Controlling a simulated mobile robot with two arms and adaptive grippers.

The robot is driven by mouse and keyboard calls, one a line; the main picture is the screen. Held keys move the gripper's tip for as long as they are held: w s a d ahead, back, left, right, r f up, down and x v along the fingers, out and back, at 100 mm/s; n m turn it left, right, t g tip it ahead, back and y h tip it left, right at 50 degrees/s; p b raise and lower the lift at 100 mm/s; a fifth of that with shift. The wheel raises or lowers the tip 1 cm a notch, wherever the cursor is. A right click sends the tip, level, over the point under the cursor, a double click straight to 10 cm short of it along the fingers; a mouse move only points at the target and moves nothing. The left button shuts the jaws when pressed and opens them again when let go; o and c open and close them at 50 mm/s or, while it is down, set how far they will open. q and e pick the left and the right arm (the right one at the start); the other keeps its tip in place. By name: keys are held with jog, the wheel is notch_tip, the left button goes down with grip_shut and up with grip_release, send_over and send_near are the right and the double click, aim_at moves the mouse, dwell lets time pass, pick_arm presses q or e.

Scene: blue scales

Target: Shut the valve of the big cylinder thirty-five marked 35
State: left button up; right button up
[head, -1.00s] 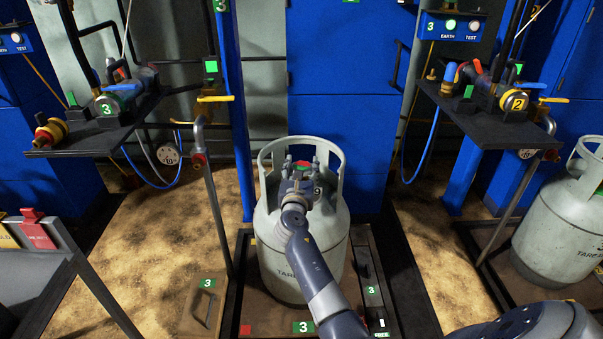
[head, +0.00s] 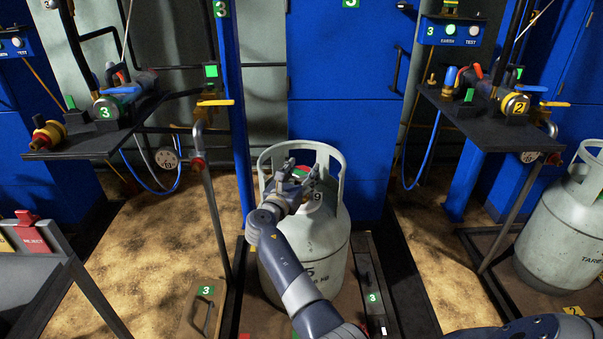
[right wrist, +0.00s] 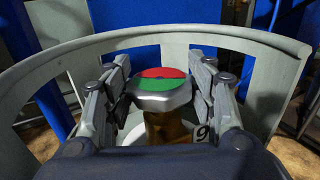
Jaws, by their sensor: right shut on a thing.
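The big pale grey cylinder (head: 330,235) stands upright in the middle of the head view, with a collar (head: 333,160) around its top. Its body marking is mostly hidden by my arm, so I cannot read 35. Its valve knob (right wrist: 162,90), silvery with a red and green top, sits on a brass stem inside the collar. My right gripper (head: 298,172) is inside the collar, its fingers on both sides of the knob and shut on it. It also shows in the right wrist view (right wrist: 163,95). My left gripper is not in view.
Dark shelves with valve fittings stand left (head: 95,145) and right (head: 490,130). Another grey cylinder (head: 560,240) stands at the right. A red REJECT sign (head: 32,235) is at the left. A blue cabinet (head: 340,75) is behind.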

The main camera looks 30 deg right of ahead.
aim_at(302, 170)
jog(key=o, duration=1.1)
notch_tip(302, 170, up, 10)
